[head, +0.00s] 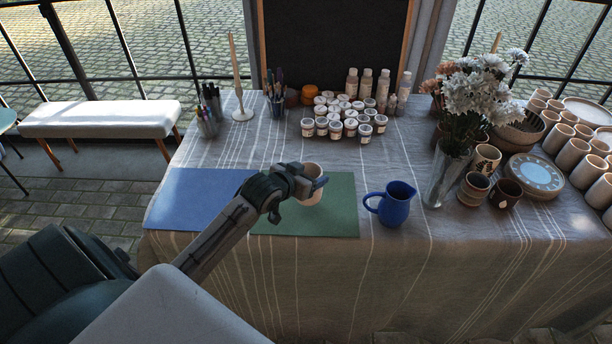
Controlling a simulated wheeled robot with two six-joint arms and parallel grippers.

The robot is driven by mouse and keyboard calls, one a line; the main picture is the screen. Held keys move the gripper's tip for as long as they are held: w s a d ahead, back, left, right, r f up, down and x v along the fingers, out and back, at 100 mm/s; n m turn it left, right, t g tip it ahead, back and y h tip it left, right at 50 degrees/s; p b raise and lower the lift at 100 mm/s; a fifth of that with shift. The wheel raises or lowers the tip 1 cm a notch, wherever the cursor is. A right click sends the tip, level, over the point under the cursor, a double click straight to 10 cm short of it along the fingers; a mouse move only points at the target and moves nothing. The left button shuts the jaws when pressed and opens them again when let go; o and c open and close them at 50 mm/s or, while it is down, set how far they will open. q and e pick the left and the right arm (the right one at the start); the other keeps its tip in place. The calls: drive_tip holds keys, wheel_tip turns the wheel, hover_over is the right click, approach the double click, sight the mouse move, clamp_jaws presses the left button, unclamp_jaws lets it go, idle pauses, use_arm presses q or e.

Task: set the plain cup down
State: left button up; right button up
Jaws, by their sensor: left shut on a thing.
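My left gripper (316,184) reaches in from the left and is shut on the plain cup (311,196), a small pale beige cup. My gripper and wrist cover part of the cup. The cup shows over the green mat (338,220) on the table. I cannot tell whether its base touches the mat. A blue mat (195,195) lies to the left of the green one, partly behind my arm. My right gripper is not in view.
A blue jug (395,204) stands right of the green mat. Behind are several paint jars (336,127), pen holders (276,107) and a candlestick (240,112). A glass vase of flowers (447,172), painted cups (475,189), plates (536,174) and plain cups (573,153) fill the right side.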

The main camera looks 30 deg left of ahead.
use_arm(q)
drive_tip(key=shift+w+a, duration=0.65)
drive_tip(key=shift+a, duration=0.15)
drive_tip(key=shift+f+p, duration=0.45)
drive_tip(key=shift+f, duration=1.4)
drive_tip(key=o, duration=1.1)
drive_tip(key=shift+f, duration=0.1)
drive_tip(key=shift+o, duration=0.2)
drive_tip(key=shift+s, duration=0.1)
drive_tip(key=v, duration=1.2)
